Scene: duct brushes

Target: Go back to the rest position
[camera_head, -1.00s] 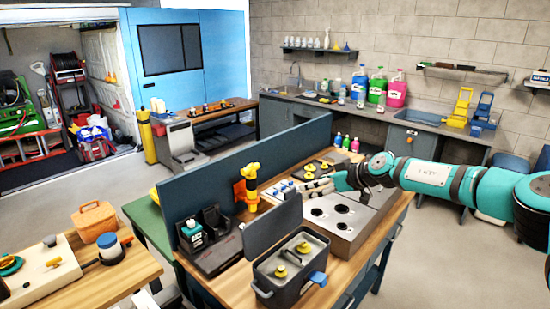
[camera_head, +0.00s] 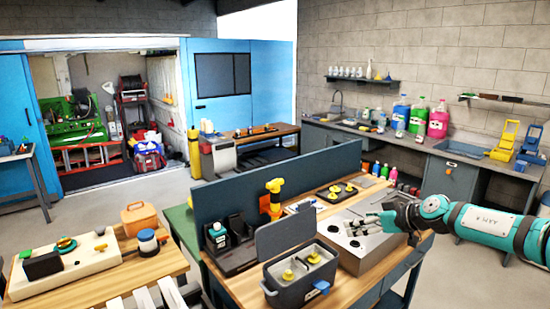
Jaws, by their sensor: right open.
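My right arm (camera_head: 485,222) comes in from the right edge, teal and grey. My right gripper (camera_head: 366,222) points left above the grey metal block with round holes (camera_head: 374,247) on the wooden workbench. Its pale fingers are apart with nothing seen between them. The fingers cover part of the block's far right side; whether they touch it I cannot tell.
An open dark bin with yellow-topped items (camera_head: 302,285) stands at the bench's front. A black tray (camera_head: 336,192) lies farther back. Open floor is at right.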

